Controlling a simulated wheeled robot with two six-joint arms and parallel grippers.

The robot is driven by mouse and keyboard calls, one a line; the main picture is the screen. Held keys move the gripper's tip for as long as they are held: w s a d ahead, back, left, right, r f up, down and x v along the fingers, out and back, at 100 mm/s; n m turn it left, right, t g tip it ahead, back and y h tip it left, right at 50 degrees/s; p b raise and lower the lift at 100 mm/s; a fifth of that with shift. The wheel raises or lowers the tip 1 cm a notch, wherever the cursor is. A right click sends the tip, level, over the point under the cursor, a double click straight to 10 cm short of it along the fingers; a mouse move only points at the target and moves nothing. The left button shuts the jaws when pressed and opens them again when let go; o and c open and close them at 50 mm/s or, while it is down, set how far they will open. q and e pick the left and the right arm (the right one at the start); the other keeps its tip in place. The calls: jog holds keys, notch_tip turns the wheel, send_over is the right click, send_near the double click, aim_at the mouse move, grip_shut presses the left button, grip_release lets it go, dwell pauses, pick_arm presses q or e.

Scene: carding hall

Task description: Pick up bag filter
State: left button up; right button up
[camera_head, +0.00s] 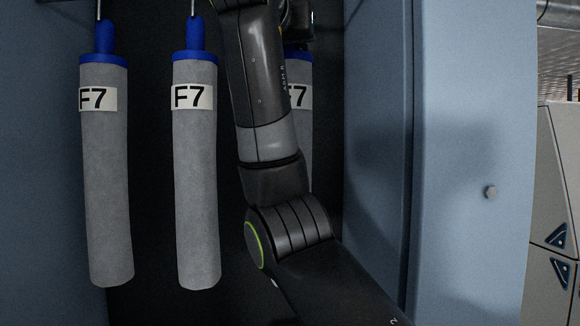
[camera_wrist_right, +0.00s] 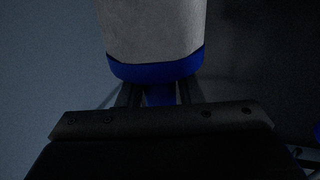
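Several-inch-wide grey bag filters with blue caps and F7 labels hang in the cabinet in the head view: one at left (camera_head: 107,190), one in the middle (camera_head: 196,190), and one at right (camera_head: 303,140), partly hidden behind my right arm. My right gripper (camera_head: 299,30) is at the top of the right filter. In the right wrist view, a filter's grey body (camera_wrist_right: 152,30) and blue cap (camera_wrist_right: 155,69) are close in front. The right gripper's fingers (camera_wrist_right: 160,95) lie either side of its blue neck, with no clear gap, and look closed on it. My left gripper is out of view.
The cabinet's blue side wall (camera_head: 375,150) stands close to the right of my arm. A pale machine (camera_head: 553,200) stands beyond. The cabinet interior behind the filters is dark.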

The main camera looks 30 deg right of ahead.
grip_shut()
